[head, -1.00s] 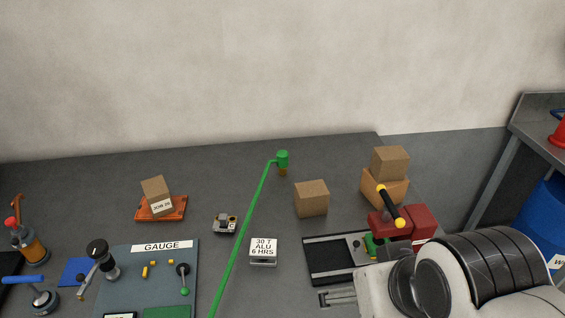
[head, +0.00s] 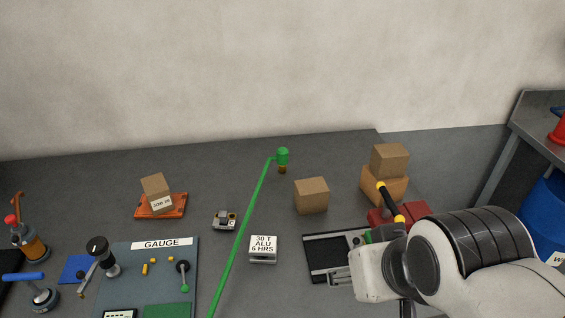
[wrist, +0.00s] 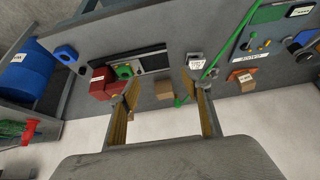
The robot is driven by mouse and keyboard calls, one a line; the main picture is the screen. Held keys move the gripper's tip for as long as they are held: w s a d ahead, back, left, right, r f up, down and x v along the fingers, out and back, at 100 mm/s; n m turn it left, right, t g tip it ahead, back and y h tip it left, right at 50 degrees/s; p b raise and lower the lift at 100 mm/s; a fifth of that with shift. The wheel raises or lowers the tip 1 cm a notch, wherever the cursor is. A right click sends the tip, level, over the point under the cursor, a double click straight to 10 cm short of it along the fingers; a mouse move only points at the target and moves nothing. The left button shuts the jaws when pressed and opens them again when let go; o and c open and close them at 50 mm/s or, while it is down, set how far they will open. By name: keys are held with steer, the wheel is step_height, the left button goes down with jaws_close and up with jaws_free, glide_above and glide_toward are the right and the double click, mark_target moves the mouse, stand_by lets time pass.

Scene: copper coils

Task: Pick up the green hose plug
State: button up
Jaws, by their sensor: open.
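The green hose plug (head: 282,155) is a small green cylinder above a brass-coloured part, standing towards the back of the grey bench. A thin green hose (head: 241,238) runs from it to the front edge of the picture. In the wrist view the plug (wrist: 181,101) shows between the finger lines, close to the right finger, which hides part of the hose. My gripper (wrist: 162,78) is open and empty, its two fingers spread wide. In the head view my arm is at the lower right, well right of the plug and apart from it.
A cardboard box (head: 311,196) stands right of the plug, with stacked boxes (head: 389,161) further right. A sign block (head: 263,249) and small device (head: 225,221) lie in front. Red blocks (head: 414,210) are near my arm.

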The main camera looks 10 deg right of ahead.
steer(key=w+a+r+t, duration=0.1)
steer(key=w+r+t, duration=0.1)
steer(key=w, duration=1.6)
steer(key=t, duration=0.4)
glide_above(284, 154)
steer(key=s, duration=1.3)
step_height(284, 154, down, 10)
steer(key=w+f+t, duration=0.1)
steer(key=w+f, duration=0.1)
steer(key=f, duration=0.1)
steer(key=w+f, duration=0.3)
steer(key=w+f+t, duration=0.1)
steer(key=w+f, duration=0.1)
steer(key=f, duration=0.1)
steer(key=shift+w+a+f+t, duration=0.2)
steer(key=shift+w+f+t, duration=0.05)
steer(key=shift+f+t, duration=0.1)
steer(key=shift+w, duration=0.1)
steer(key=shift+x, duration=1.2)
steer(key=shift+x, duration=2.6)
